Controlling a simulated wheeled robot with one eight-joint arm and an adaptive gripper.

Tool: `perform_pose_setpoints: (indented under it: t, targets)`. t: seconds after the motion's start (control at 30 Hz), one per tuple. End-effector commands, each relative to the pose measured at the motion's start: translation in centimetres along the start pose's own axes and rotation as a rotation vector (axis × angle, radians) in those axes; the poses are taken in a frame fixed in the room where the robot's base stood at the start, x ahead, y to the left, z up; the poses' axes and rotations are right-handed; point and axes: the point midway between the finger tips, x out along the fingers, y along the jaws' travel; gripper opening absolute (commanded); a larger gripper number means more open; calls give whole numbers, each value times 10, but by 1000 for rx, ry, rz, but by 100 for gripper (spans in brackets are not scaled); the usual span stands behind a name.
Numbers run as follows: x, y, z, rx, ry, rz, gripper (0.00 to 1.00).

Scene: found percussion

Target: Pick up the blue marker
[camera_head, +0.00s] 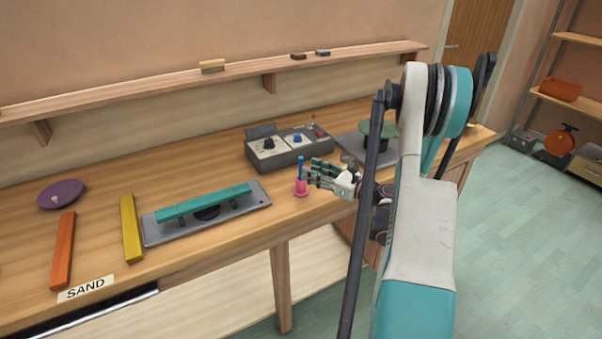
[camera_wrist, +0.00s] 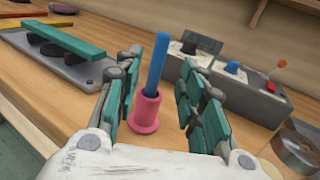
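The blue marker (camera_head: 301,166) stands upright in a small pink holder (camera_head: 301,188) on the wooden workbench. In the wrist view the marker (camera_wrist: 157,62) rises out of the pink holder (camera_wrist: 145,112), leaning slightly right in the picture. My gripper (camera_head: 312,175) is just right of the marker in the head view. In the wrist view my gripper (camera_wrist: 158,95) is open, its teal-padded fingers on either side of the marker and holder. There is a clear gap on the right; the left finger is close to the holder, and I cannot tell whether it touches.
A grey control box (camera_head: 287,152) with knobs stands behind the marker. A teal bar on a grey plate (camera_head: 156,233) lies to the left, with a yellow bar (camera_head: 131,228), an orange bar (camera_head: 63,250) and a purple disc (camera_head: 62,194) beyond. A metal can (camera_wrist: 297,150) stands at right.

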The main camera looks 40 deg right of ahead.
Motion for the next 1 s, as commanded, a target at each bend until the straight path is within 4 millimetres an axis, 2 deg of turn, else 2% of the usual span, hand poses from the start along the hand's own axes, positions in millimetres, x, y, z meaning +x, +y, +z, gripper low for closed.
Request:
perform_pose_setpoints:
  t: [0.17, 0.4, 0.67, 0.8, 0.83, 1.0]
  targets:
    - [14, 2, 1, 0, 0, 2, 37]
    - [48, 3, 3, 0, 0, 1, 37]
    - [51, 3, 4, 0, 0, 0, 37]
    - [51, 3, 4, 0, 0, 0, 5]
    - [51, 3, 4, 0, 0, 0, 0]
    - [51, 3, 4, 0, 0, 0, 0]
